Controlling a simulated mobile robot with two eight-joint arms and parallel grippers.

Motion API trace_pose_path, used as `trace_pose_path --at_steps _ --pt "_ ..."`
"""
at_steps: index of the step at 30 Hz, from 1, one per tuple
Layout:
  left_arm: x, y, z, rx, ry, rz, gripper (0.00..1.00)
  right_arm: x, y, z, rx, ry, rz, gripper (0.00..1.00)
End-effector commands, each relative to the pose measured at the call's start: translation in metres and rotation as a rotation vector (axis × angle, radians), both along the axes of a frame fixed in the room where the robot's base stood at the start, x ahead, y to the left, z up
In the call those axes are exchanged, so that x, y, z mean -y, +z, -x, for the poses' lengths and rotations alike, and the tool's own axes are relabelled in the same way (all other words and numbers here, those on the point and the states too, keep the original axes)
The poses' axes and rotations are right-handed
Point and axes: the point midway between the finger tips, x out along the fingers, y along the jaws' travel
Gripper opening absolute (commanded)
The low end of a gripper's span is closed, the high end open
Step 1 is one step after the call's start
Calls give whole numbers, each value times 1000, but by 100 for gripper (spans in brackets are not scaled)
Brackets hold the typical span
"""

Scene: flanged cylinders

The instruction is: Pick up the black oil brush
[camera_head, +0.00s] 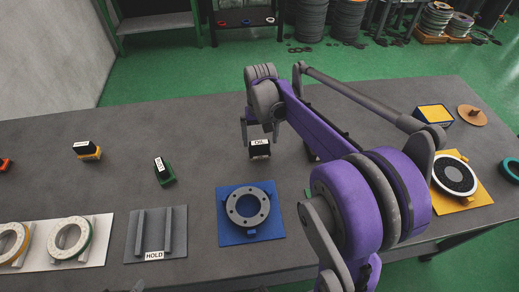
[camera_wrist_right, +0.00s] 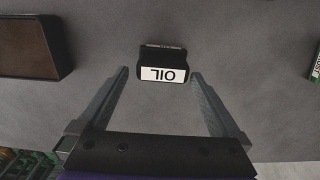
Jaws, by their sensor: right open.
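The black oil brush (camera_head: 259,149) stands on the grey table with a white OIL label on it. In the right wrist view the oil brush (camera_wrist_right: 163,66) sits just beyond the fingertips, roughly midway between them. My right gripper (camera_head: 260,132) is open and empty, and its fingers point toward the brush. In the right wrist view the two fingers of the gripper (camera_wrist_right: 159,72) are spread wide. I cannot tell whether a finger touches the brush. My left gripper does not show.
A blue mat (camera_head: 225,235) with a grey flange ring lies in front of the brush. A green-based block (camera_head: 164,172) and a yellow-based block (camera_head: 86,150) stand to the left. A HOLD fixture (camera_head: 150,220) is front left. My right arm hides table to the right.

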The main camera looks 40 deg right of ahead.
Motion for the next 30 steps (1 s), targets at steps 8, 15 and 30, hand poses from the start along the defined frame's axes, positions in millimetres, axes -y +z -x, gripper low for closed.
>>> trace_pose_path --at_steps 8,15,30 --pt "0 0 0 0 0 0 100 -5 -39 4 1 1 0 100" --pt "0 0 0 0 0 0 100 -5 -50 4 1 1 0 100" --pt "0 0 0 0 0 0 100 -5 -50 4 1 1 0 33"
